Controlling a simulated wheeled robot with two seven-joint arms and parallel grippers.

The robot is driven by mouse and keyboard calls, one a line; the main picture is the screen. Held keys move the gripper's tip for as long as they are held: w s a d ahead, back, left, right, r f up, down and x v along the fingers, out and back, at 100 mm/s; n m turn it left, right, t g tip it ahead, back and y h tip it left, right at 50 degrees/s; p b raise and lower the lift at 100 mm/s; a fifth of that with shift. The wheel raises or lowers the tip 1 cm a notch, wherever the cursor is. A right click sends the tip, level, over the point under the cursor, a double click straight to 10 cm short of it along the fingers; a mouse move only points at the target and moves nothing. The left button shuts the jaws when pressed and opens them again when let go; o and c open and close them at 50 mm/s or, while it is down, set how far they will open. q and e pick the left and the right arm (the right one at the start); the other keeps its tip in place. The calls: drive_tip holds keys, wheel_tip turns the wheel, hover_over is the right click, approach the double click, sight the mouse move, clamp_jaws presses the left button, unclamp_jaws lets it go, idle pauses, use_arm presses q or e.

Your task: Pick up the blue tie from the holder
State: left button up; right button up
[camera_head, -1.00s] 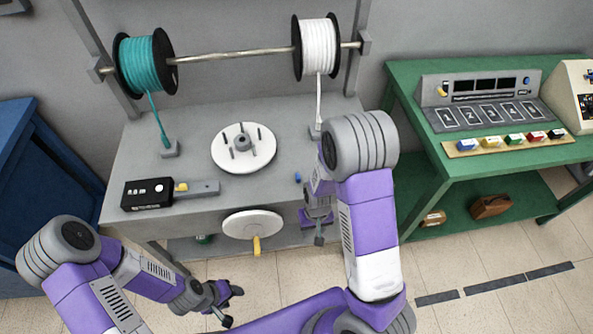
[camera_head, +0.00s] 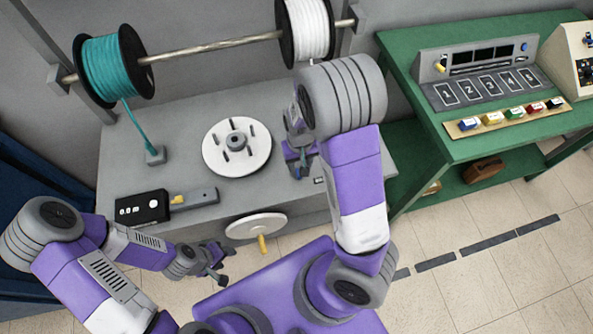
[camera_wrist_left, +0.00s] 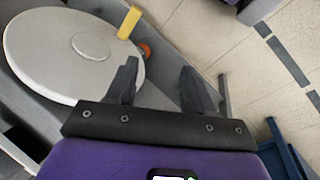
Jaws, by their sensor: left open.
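No blue tie shows clearly on the grey bench (camera_head: 120,180). The spot where a small blue piece lay earlier is now behind or under my right gripper (camera_head: 300,168). That gripper is low over the bench's right side, partly hidden by its own arm; I cannot tell whether it holds anything. A blue-marked block (camera_head: 469,124) sits at the left end of a tan strip (camera_head: 486,131) on the green table. My left gripper (camera_head: 219,266) is open and empty in front of the bench; its spread fingers show in the left wrist view (camera_wrist_left: 157,78).
Teal (camera_head: 108,68) and white (camera_head: 308,30) spools hang above. A black device (camera_head: 141,208) lies left. The green table (camera_head: 430,100) stands right.

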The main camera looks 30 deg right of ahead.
drive_tip(key=shift+s+f, duration=0.2)
drive_tip(key=shift+f, duration=0.2)
wheel_tip(320, 180, down, 5)
drive_tip(key=shift+a+r+b, duration=0.15)
drive_tip(key=shift+b, duration=0.8)
drive_tip(key=shift+r, duration=0.1)
drive_tip(key=shift+c, duration=0.3)
drive_tip(key=shift+w, duration=0.1)
clamp_jaws()
